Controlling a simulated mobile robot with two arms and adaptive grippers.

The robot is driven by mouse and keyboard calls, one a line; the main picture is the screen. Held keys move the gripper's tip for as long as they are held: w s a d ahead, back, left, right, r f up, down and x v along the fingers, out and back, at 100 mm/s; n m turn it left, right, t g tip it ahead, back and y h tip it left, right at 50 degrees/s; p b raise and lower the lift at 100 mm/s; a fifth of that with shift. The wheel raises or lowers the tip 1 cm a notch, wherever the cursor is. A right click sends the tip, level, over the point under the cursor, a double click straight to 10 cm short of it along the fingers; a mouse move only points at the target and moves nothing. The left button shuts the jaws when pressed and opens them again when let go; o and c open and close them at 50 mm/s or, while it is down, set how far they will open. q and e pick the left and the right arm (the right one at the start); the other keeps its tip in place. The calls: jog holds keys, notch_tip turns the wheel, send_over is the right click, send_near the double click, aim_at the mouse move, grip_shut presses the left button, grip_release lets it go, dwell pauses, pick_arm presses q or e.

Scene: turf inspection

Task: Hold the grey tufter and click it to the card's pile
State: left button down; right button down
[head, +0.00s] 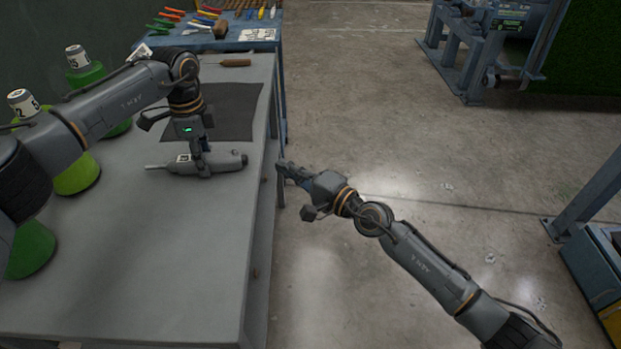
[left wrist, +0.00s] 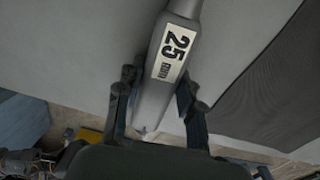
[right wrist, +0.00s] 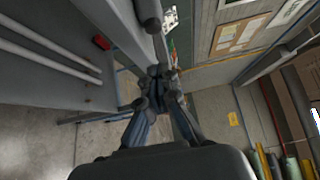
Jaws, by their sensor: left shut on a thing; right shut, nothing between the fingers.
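The grey tufter (head: 224,162) lies level on or just above the grey table, near its right edge in the head view; I cannot tell whether it touches the top. Its thin tip points left. My left gripper (head: 203,170) is shut around its body from above. In the left wrist view the tufter (left wrist: 178,62) shows a white label reading "25 mm" between the fingers (left wrist: 155,108). My right gripper (head: 283,172) is shut and empty, just off the table's right edge; its closed fingertips show in the right wrist view (right wrist: 158,78). I cannot make out the card for certain.
The grey table (head: 190,265) has a dark mat (head: 225,110) behind the tufter. Green cones of yarn (head: 78,175) stand along its left side. A wooden-handled tool (head: 235,62) lies farther back. A blue bench (head: 262,35) holds colourful tools. Open floor lies to the right.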

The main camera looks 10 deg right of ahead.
pick_arm(q)
jog(key=shift+a, duration=0.2)
pick_arm(e)
jog(key=v, duration=0.7)
jog(key=w+f+m+g, duration=0.3)
jog(key=w+f+g, duration=0.2)
jog(key=w+f, duration=0.2)
jog(key=shift+w+d+f+m, duration=0.2)
jog(key=shift+w+d+m, duration=0.15)
jog(key=shift+w, duration=0.3)
pick_arm(q)
jog(key=c, duration=0.8)
grip_release()
jog(key=shift+o, duration=0.2)
jog(key=shift+r, duration=0.1)
